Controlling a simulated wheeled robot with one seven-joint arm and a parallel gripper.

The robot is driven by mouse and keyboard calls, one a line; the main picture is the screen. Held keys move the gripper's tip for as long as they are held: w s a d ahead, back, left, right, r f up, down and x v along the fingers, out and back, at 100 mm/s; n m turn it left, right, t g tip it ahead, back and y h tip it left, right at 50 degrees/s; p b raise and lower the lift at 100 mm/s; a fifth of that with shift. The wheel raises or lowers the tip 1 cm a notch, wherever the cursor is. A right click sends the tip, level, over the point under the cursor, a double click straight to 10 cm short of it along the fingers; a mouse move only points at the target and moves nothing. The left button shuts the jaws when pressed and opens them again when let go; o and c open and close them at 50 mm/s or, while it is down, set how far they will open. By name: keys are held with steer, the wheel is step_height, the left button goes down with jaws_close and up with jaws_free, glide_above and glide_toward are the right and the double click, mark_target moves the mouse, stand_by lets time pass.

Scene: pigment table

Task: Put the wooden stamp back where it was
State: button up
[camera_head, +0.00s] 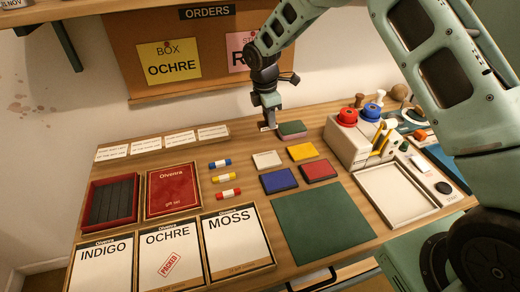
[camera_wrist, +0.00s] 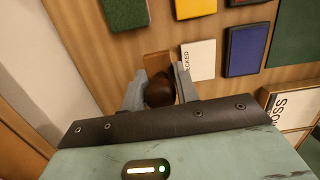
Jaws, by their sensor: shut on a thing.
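My gripper (camera_head: 268,118) is at the back of the table, just left of the green-topped block (camera_head: 292,128). In the wrist view its two grey fingers (camera_wrist: 160,95) are shut around the dark brown round knob of the wooden stamp (camera_wrist: 159,92). The stamp's lighter wooden base (camera_wrist: 156,60) shows past the knob. In the head view the stamp is mostly hidden by the fingers, low by the tabletop; I cannot tell whether it touches. A white pad marked "PACKED" (camera_wrist: 198,60) lies beside it in the wrist view.
Yellow (camera_head: 302,151), blue (camera_head: 279,180) and red (camera_head: 319,170) pads lie in front, with a dark green mat (camera_head: 322,222) nearer. A caddy (camera_head: 347,145) with red and blue knobs stands right. Cards (camera_head: 162,145) line the back left. Bare wood lies left of my gripper.

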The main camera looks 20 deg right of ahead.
steer(key=w+a+r+n, duration=0.2)
steer(key=w+n, duration=0.1)
steer(key=n, duration=0.1)
steer(key=shift+t, duration=0.3)
steer(key=f+p, duration=0.1)
steer(key=f, duration=0.9)
steer(key=shift+a, duration=0.2)
steer(key=shift+f, duration=0.15)
steer(key=o, duration=0.8)
